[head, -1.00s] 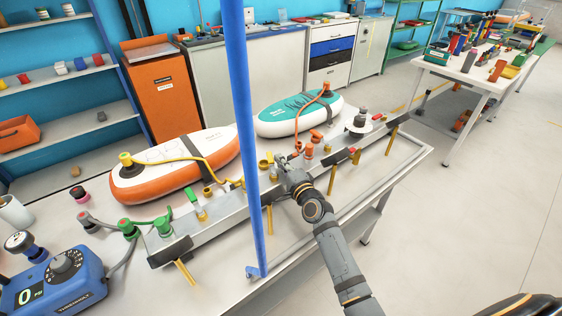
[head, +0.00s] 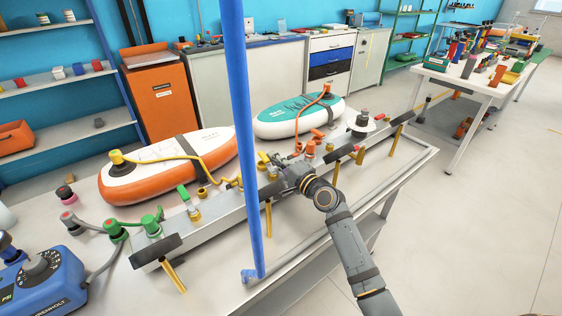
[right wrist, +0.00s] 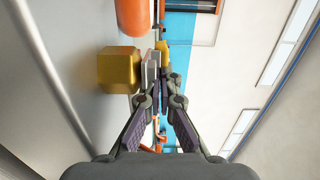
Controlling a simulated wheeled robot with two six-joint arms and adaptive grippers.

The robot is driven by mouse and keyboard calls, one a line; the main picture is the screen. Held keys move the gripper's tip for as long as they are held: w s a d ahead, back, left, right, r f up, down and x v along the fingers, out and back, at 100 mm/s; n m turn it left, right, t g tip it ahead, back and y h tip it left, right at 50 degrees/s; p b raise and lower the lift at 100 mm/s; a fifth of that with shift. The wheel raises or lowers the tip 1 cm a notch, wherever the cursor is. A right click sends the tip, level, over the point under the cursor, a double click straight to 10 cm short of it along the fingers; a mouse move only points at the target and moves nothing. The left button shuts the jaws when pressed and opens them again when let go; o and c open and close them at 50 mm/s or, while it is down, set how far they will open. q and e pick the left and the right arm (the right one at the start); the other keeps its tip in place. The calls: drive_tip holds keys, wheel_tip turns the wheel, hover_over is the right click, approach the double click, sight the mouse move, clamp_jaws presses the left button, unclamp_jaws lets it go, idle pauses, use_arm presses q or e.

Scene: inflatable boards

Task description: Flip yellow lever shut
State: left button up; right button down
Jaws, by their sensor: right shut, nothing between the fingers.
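The yellow lever (head: 262,157) is small and sits on the grey manifold rail (head: 225,209), just right of the blue post in the head view. My right gripper (head: 277,168) is at the rail beside it, with its fingers shut and empty. In the right wrist view the shut fingertips (right wrist: 151,68) are close to a gold-yellow block (right wrist: 118,70) on their left. A small yellow piece (right wrist: 163,46) shows just beyond the tips, partly hidden by them. I cannot tell whether the fingers touch the lever, nor its exact angle. My left gripper is not in view.
A blue post (head: 243,130) stands in front of the rail. A green lever (head: 184,193) and an orange valve (head: 311,147) flank the yellow one. An orange-edged board (head: 168,165) and a teal board (head: 299,117) lie behind. A blue pump (head: 45,280) is at front left.

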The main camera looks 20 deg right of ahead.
drive_tip(key=shift+d+v, duration=0.2)
drive_tip(key=shift+v, duration=5.7)
drive_tip(key=shift+y, duration=0.3)
drive_tip(key=p+x, duration=0.2)
drive_tip(key=x, duration=0.9)
drive_tip(key=shift+w+d, duration=0.15)
drive_tip(key=shift+w, duration=0.2)
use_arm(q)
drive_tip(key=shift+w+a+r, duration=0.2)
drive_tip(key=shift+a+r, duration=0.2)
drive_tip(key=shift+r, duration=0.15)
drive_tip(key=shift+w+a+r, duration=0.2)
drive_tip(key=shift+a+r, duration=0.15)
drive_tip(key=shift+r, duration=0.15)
